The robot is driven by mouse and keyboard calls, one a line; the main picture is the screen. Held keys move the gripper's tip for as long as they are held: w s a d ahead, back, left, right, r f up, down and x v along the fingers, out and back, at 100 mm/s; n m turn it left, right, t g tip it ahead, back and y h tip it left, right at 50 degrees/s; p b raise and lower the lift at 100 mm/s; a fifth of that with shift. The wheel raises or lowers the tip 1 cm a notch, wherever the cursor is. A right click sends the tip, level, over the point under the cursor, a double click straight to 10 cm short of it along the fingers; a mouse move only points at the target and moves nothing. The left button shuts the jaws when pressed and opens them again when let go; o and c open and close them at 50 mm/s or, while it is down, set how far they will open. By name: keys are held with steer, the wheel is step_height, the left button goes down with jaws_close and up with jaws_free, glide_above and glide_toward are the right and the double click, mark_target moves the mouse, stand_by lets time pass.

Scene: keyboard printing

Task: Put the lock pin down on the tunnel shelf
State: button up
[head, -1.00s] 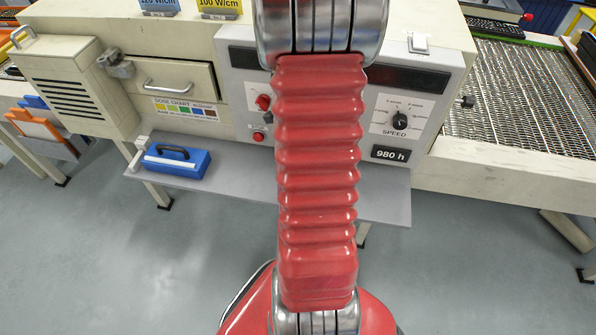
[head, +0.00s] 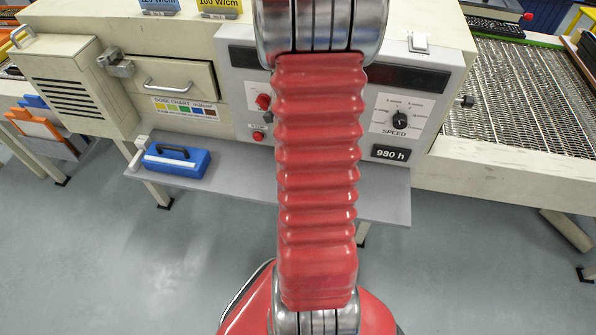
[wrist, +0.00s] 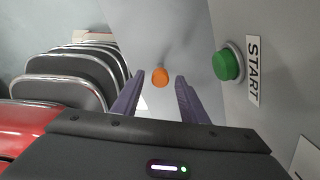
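The lock pin (wrist: 160,77) appears as a small rounded orange piece in the wrist view; only its orange end is clear. It is against a plain grey surface that looks like the tunnel shelf (wrist: 182,40). My gripper (wrist: 160,76) has two purple fingers spread apart, one on each side of the orange end, with a visible gap on both sides. I cannot tell how far the tips are from the surface. In the head view the grey tunnel shelf (head: 240,198) runs along the machine front; my arm covers its middle, and neither gripper nor pin shows there.
A green START button (wrist: 228,65) on a grey panel is close to the right of my gripper. A blue case (head: 176,162) stands at the shelf's left end. The control panel with the speed knob (head: 400,119) rises behind the shelf. A mesh conveyor (head: 520,95) is at right.

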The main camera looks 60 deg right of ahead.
step_height(320, 180, up, 12)
stand_by(0.6)
stand_by(0.7)
steer(key=w+a+r+n+t+h, duration=0.1)
steer(key=w+a+r+n, duration=0.25)
steer(key=a+n, duration=0.4)
steer(key=w+a+r+n+t, duration=0.1)
steer(key=w+a+r+n, duration=0.2)
steer(key=a+r+n, duration=0.35)
steer(key=s+a+r+n+t, duration=0.1)
steer(key=a+r+n, duration=0.1)
steer(key=a+n, duration=0.6)
steer(key=s+a+r+n+t+y, duration=0.1)
steer(key=s+a+r+n+t, duration=0.1)
steer(key=a+n, duration=0.7)
steer(key=r+n, duration=0.1)
steer(key=n, duration=0.5)
steer(key=shift+s+a+t, duration=0.25)
steer(key=shift+a+t, duration=0.05)
steer(key=shift+c, duration=0.6)
